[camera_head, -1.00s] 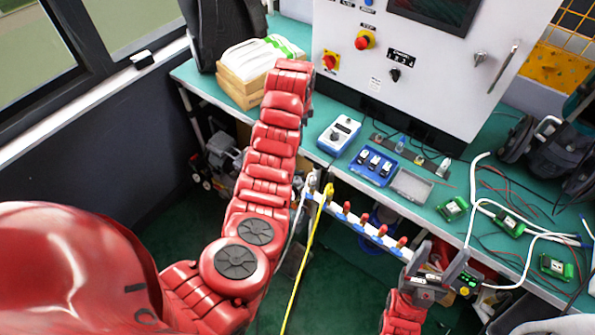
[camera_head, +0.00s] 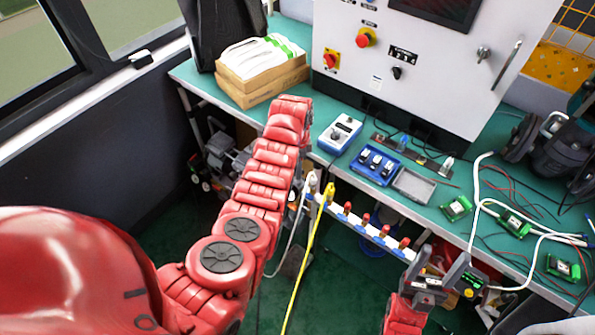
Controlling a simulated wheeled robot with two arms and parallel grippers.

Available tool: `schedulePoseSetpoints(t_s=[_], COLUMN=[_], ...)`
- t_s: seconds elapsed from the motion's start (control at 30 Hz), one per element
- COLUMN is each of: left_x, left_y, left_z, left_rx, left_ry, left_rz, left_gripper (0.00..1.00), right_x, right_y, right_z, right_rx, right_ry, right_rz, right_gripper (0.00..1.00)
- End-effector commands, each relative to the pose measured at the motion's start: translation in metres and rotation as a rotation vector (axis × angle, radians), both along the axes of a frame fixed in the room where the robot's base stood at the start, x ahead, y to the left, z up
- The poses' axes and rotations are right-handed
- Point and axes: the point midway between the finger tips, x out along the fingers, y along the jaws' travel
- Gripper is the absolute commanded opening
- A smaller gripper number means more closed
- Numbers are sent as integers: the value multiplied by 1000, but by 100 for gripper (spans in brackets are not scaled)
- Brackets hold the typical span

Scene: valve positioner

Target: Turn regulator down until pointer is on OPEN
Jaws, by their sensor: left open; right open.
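A blue-and-white box with a dark knob (camera_head: 339,134) stands on the green bench; it may be the regulator, but its pointer and any OPEN mark are too small to read. The cabinet front also carries a small black rotary knob (camera_head: 397,73) and a red-on-yellow rotary switch (camera_head: 331,60). My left arm reaches up to the bench's front edge, left of the blue-and-white box. Its wrist hides the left gripper. My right gripper (camera_head: 440,262) is open and empty, fingers up, below the bench's front edge at lower right, well away from the box.
A blue tray of small switches (camera_head: 373,165) and an open grey tray (camera_head: 413,186) stand right of the box. Green circuit boards (camera_head: 456,208) and loose cables lie further right. Cardboard boxes (camera_head: 262,84) stand at the bench's left end. A rail with red-tipped fittings (camera_head: 366,222) runs along the front edge.

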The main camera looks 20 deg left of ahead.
Motion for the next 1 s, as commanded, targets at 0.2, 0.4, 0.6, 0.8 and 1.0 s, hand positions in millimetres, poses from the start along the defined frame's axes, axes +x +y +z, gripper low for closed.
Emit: schedulePoseSetpoints(t_s=[0.2, 0.4, 0.6, 0.8, 1.0], left_x=[1, 0, 0, 0, 0], left_y=[-1, 0, 0, 0, 0], left_z=[-21, -29, -30, -30, -30], left_rx=[-2, -1, 0, -1, -1], left_ry=[0, 2, 0, 0, 0], left_rz=[2, 1, 0, 0, 0], left_gripper=[42, 42, 42, 24, 0], right_x=[0, 0, 0, 0, 0], right_y=[0, 0, 0, 0, 0], right_z=[-1, -1, -1, -1, -1], right_rx=[0, 0, 0, 0, 0], right_ry=[0, 0, 0, 0, 0], right_rz=[0, 0, 0, 0, 0], right_gripper=[62, 62, 62, 62, 62])
